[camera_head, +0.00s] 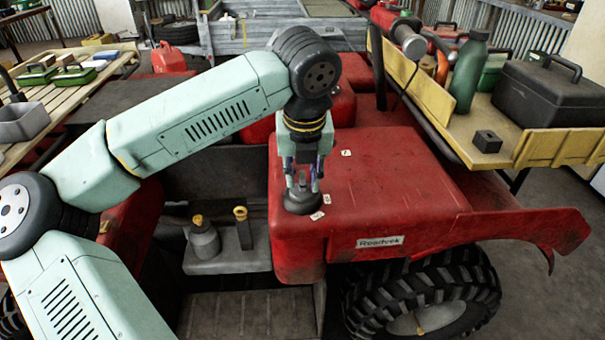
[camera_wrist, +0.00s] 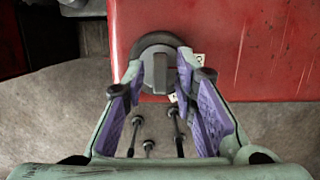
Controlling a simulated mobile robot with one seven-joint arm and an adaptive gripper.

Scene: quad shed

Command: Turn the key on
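The key (camera_wrist: 160,70) is a grey upright bar on a dark round switch base set on the red body of the quad. In the head view the dark round base (camera_head: 300,203) sits on the red panel beside small white labels. My gripper (camera_head: 303,184) is right above it, pointing down. In the wrist view the purple-padded fingers of my gripper (camera_wrist: 158,78) are spread, one on each side of the key. A gap shows between each finger and the bar. In the head view the gripper hides the key itself.
The red quad body (camera_head: 390,185) has a black wheel (camera_head: 425,300) below.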

